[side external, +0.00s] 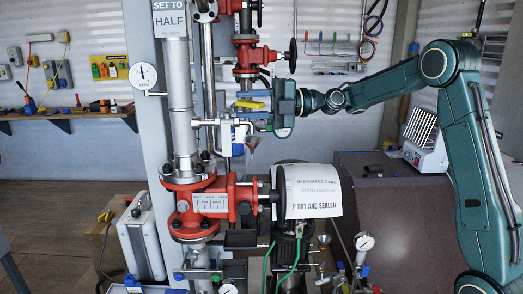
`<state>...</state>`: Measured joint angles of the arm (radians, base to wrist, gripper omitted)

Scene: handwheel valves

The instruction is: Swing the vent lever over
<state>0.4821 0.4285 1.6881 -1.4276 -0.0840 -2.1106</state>
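My gripper (252,105) reaches in from the right, level, with its fingers pointing left toward the pipework. A small yellow bar (249,104), which looks like the vent lever's handle, lies between or just in front of the fingers. I cannot tell whether the fingers touch it or are closed on it. Just below is a silver valve fitting (226,124) on a side branch of the tall grey pipe (181,105). The lever's pivot is not clear at this size.
A gauge (143,76) sticks out left. A "SET TO HALF" sign (170,18) hangs on the pipe.

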